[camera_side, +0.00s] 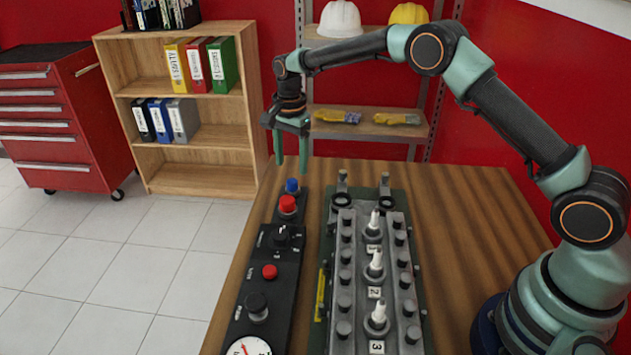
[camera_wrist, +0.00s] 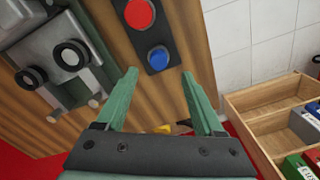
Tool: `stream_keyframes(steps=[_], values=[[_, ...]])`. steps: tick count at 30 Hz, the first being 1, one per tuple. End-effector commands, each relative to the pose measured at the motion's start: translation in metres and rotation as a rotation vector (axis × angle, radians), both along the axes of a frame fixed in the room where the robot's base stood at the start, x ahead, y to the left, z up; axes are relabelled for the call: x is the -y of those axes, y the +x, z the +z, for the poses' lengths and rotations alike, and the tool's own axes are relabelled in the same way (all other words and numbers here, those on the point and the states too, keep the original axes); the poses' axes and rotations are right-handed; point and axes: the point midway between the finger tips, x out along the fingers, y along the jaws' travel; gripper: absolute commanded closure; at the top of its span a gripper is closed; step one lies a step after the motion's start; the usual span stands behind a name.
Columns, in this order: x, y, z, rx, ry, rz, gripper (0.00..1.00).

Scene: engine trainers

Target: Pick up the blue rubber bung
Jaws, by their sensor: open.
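The blue rubber bung (camera_side: 292,186) is a small round blue piece at the far end of the black control panel (camera_side: 265,297), beyond a red button (camera_side: 288,203). In the wrist view the bung (camera_wrist: 158,58) shows as a blue disc on a dark strip, just beyond the fingertips and roughly centred between them. My gripper (camera_side: 291,166) is open and empty, its two green fingers pointing down above the bung. A gap shows between the fingertips (camera_wrist: 158,74) and nothing is between them.
The engine block (camera_side: 365,225) with white spark plugs stands right of the panel on the wooden table (camera_side: 470,215). The table's left edge lies close to the panel. A wooden bookshelf (camera_side: 198,182) and red tool cabinet (camera_side: 75,160) stand beyond. The table's right side has bare room.

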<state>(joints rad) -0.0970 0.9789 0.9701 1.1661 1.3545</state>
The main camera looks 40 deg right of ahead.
Motion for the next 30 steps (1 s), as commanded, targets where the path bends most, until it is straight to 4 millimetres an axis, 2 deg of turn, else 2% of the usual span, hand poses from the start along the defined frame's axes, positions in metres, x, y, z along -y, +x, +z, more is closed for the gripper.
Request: stream_keyframes(steps=[4,12,21,22,23,27,30], values=[[0.000,-0.001,-0.012,-0.002,-0.001,0.001,0.30],[-0.001,-0.002,-0.048,-0.001,0.000,0.001,0.30],[-0.001,-0.002,-0.053,0.001,0.000,0.001,0.30],[-0.001,-0.002,-0.053,0.001,0.000,0.001,0.34],[-0.001,-0.002,-0.053,0.001,0.000,0.001,0.46],[-0.001,-0.002,-0.053,0.001,0.000,0.001,0.99],[-0.001,-0.002,-0.053,0.001,0.000,0.001,1.00]])
